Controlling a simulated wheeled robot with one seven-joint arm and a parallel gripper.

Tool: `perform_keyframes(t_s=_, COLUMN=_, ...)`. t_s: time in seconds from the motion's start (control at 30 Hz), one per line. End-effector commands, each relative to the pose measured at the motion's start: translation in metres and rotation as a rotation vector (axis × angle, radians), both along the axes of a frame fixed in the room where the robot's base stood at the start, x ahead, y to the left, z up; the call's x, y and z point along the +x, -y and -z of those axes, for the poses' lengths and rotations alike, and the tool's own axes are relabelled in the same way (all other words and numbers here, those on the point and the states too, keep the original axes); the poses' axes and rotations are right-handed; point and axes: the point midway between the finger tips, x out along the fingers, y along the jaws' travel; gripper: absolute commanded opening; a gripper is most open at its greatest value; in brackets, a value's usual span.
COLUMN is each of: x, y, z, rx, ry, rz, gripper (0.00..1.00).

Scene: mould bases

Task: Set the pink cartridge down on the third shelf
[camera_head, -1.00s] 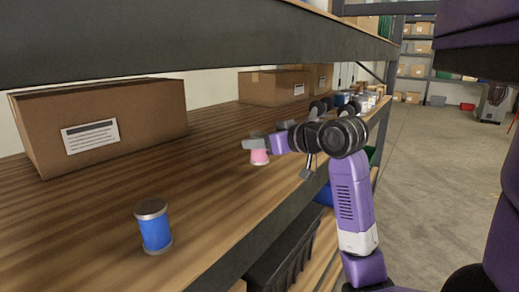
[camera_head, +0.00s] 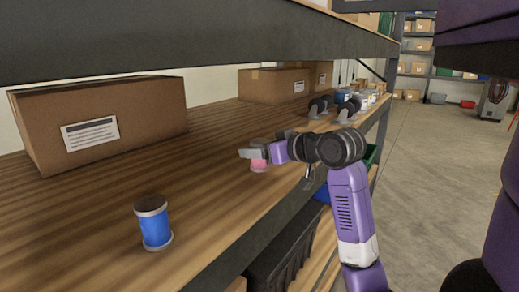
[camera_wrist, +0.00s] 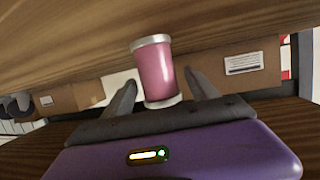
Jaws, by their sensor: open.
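The pink cartridge (camera_head: 259,166) with pale end caps is on the wooden shelf (camera_head: 200,205), near its front edge; my gripper hides its upper part in the head view. In the wrist view the cartridge (camera_wrist: 155,72) stands between the two fingers with one end at the wood, and that picture looks upside down. My gripper (camera_head: 256,154) is open around the cartridge, with a gap visible on at least the right finger's side in the wrist view.
A blue cartridge (camera_head: 154,225) stands nearer on the same shelf. A large cardboard box (camera_head: 100,120) is at the back left, another box (camera_head: 270,87) farther along. Dark-wheeled items (camera_head: 320,107) stand beyond my gripper. A shelf beam (camera_head: 200,38) runs overhead.

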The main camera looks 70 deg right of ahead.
Motion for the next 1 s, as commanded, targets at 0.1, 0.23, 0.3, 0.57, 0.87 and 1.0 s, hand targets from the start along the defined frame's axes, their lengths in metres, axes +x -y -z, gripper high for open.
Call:
perform_keyframes(t_s=0.1, x=0.0, y=0.0, z=-0.004, rx=-0.001, ry=0.0, rz=0.0, gripper=0.68)
perform_keyframes(t_s=0.23, x=-0.01, y=-0.004, z=-0.006, rx=-0.001, ry=0.002, rz=0.001, gripper=0.68)
perform_keyframes(t_s=0.3, x=-0.021, y=-0.009, z=-0.01, rx=-0.002, ry=0.002, rz=0.001, gripper=0.68)
perform_keyframes(t_s=0.57, x=-0.068, y=-0.031, z=-0.027, rx=-0.004, ry=0.002, rz=0.002, gripper=0.68)
perform_keyframes(t_s=0.87, x=-0.1, y=-0.046, z=-0.038, rx=-0.002, ry=0.0, rz=0.001, gripper=0.68)
perform_keyframes(t_s=1.0, x=-0.104, y=-0.048, z=-0.039, rx=-0.001, ry=0.0, rz=0.0, gripper=0.68)
